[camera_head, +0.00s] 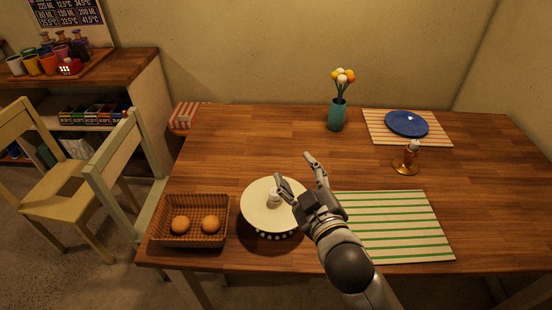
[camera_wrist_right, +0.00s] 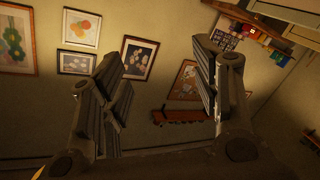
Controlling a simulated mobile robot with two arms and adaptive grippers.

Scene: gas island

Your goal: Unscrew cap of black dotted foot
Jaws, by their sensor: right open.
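A round cream-white disc (camera_head: 257,212) sits on a foot with black dots (camera_head: 276,235) at the table's front, left of centre. A small white cap or knob (camera_head: 274,198) stands at the disc's middle. My right gripper (camera_head: 297,170) is open and reaches over the disc's right edge, its fingers pointing up and left in the head view. Its left finger is close beside the cap and may overlap it in view; contact cannot be told. The right wrist view shows both fingers (camera_wrist_right: 160,55) spread, with nothing between them but wall. My left gripper is not in view.
A wicker basket (camera_head: 163,228) with two brown round items stands left of the disc. A green-striped mat (camera_head: 400,225) lies to the right. A candle holder (camera_head: 406,164), a blue plate (camera_head: 406,123) and a teal flower vase (camera_head: 336,116) stand farther back.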

